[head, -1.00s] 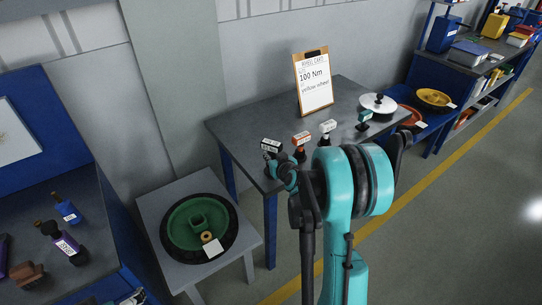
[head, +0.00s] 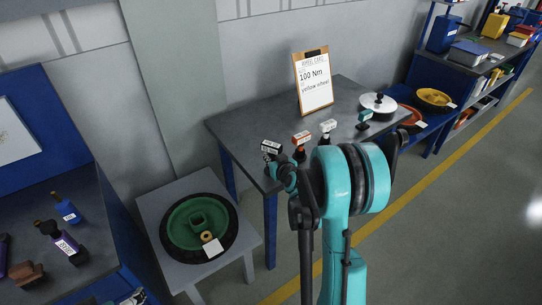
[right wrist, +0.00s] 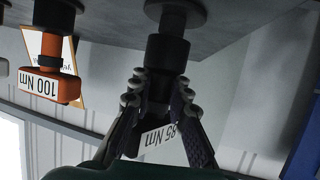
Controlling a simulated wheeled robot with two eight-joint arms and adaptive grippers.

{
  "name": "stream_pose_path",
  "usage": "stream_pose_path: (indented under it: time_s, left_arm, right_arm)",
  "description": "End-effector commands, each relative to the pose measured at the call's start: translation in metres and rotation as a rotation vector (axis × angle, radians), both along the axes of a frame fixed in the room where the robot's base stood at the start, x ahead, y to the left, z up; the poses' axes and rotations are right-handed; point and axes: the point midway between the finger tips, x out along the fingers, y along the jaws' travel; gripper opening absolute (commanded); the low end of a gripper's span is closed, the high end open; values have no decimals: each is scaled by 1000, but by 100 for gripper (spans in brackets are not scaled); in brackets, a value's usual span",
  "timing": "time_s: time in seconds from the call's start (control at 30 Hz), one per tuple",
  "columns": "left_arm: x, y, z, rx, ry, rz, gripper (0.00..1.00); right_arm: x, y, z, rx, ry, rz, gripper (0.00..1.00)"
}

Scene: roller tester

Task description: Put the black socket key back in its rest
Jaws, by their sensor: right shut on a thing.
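The black socket key (right wrist: 168,52) is upright at the table's near left corner, with a white "85 Nm" label (right wrist: 158,139) on its head. The label also shows in the head view (head: 271,146). My right gripper (right wrist: 158,88) is shut around the key's shaft. The wrist view is upside down; the key's lower end meets a dark round rest (right wrist: 176,12) on the tabletop, and I cannot tell how deep it sits. In the head view my right gripper (head: 283,172) partly hides the key. My left gripper is not in view.
An orange "100 Nm" key (right wrist: 52,75) stands close beside, then a white key (head: 327,130) and a teal one (head: 364,120). A wheel card (head: 315,85) stands behind. A green wheel (head: 185,222) lies on the low stand at left.

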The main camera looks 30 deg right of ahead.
Motion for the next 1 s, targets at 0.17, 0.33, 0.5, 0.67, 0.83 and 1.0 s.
stream_pose_path:
  time_s: [0.17, 0.33, 0.5, 0.67, 0.83, 1.0]
  left_arm:
    - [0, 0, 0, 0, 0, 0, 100]
    - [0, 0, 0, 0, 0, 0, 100]
    - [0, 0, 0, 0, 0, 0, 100]
    - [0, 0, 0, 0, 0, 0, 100]
    - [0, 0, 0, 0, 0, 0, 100]
    - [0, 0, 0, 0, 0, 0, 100]
  right_arm:
    - [0, 0, -5, 0, -1, 0, 0]
    - [0, 0, -10, 0, -1, 0, 0]
    - [0, 0, -16, 0, -1, 0, 0]
    - [0, 0, -19, 0, -1, 0, 26]
    - [0, 0, -19, 0, 0, 0, 41]
    - [-1, 0, -19, 0, 0, 0, 41]
